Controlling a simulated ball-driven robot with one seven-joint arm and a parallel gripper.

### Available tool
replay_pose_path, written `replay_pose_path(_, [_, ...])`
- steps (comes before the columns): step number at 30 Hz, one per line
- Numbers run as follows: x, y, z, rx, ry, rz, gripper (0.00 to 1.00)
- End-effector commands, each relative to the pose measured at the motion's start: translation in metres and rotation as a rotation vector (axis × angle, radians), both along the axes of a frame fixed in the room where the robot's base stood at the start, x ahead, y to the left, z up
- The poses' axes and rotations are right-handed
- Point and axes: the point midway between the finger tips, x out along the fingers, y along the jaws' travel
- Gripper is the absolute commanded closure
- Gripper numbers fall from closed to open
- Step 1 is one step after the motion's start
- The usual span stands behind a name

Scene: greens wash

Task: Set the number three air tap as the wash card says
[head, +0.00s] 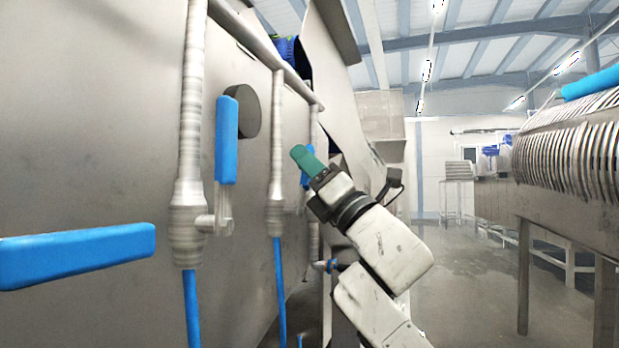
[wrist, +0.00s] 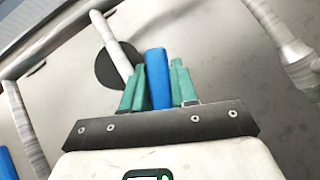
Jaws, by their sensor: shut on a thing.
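My gripper (head: 300,153) has green fingers and reaches to the farthest of three blue tap handles in the head view. This blue tap handle (head: 306,177) is partly hidden behind the fingers. In the wrist view the same handle (wrist: 157,75) stands between the two fingers of my gripper (wrist: 157,88), which are shut on it. The nearest handle (head: 78,257) lies level at the far left. The middle handle (head: 227,140) points upright on its pipe (head: 188,200). No wash card and no tap numbers can be read.
A steel tank wall (head: 90,120) fills the left side, with a dark round disc (head: 245,112) on it. Pipes run down this wall. A slotted steel drum (head: 580,150) stands at the right. Wet open floor (head: 460,290) lies between.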

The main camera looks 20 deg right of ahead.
Motion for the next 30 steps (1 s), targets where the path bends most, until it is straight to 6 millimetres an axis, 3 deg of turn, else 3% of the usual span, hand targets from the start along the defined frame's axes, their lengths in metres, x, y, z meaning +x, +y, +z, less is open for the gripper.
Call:
replay_pose_path(16, [-0.0008,0.0017,-0.0020,-0.016,-0.018,0.001,1.00])
replay_pose_path(17, [-0.0008,0.0017,-0.0020,-0.016,-0.018,0.001,0.71])
replay_pose_path(18, [-0.0008,0.0016,-0.0019,-0.015,-0.018,0.001,0.67])
replay_pose_path(23, [-0.0011,0.0014,-0.0009,-0.015,-0.019,0.000,0.52])
replay_pose_path(30, [-0.0016,0.0011,-0.0002,-0.014,-0.020,0.001,0.51])
